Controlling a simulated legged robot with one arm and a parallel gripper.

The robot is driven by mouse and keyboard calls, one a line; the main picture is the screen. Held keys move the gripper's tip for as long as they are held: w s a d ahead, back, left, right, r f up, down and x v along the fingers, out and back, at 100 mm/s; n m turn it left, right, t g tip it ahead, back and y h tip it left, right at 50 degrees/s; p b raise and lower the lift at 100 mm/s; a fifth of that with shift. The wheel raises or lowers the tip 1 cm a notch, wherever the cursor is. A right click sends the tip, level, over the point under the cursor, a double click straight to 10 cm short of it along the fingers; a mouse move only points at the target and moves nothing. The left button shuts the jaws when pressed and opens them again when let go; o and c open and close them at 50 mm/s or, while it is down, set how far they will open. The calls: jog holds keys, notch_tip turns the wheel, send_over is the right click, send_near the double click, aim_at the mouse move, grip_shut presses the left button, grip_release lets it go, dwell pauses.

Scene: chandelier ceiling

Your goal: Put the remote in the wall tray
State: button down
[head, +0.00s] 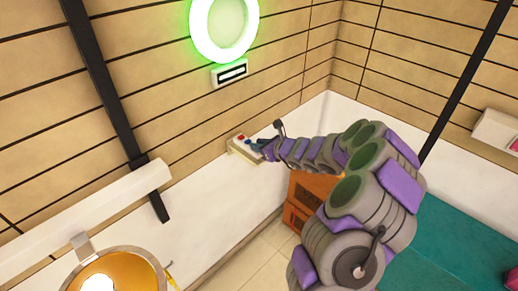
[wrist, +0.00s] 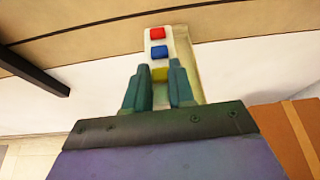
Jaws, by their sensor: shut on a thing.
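The remote (wrist: 158,42) is white with red, blue and yellow buttons. My gripper (wrist: 160,82) is shut on its near end, with one teal finger on each side. A beige wall tray (wrist: 188,62) shows behind and to the right of the remote in the wrist view. In the head view, the tray (head: 236,150) is low on the left wall, and my gripper (head: 263,150) reaches it from the right. The remote overlaps the tray there; I cannot tell whether it touches the tray or hovers over it. My fingers hide the remote's lower part.
A wooden cabinet (head: 314,190) stands below my arm. A glowing green ring (head: 224,28) and a slotted plate (head: 231,73) are on the wall above the tray. A white shelf (head: 495,131) is on the right wall. A dark beam (head: 110,85) runs down at left.

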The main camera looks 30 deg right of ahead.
jog(key=shift+w+d, duration=0.45)
jog(key=shift+w, duration=0.35)
jog(key=shift+w+d+f, duration=0.1)
jog(key=shift+w+d, duration=0.15)
jog(key=shift+d, duration=0.1)
notch_tip(320, 180, down, 4)
jog(key=shift+r+b, duration=0.2)
jog(key=shift+b, duration=0.6)
jog(key=shift+w+a+f, duration=0.1)
jog(key=shift+a, duration=0.15)
jog(key=c, duration=1)
grip_release()
jog(key=shift+d, duration=0.2)
jog(key=shift+o, duration=0.2)
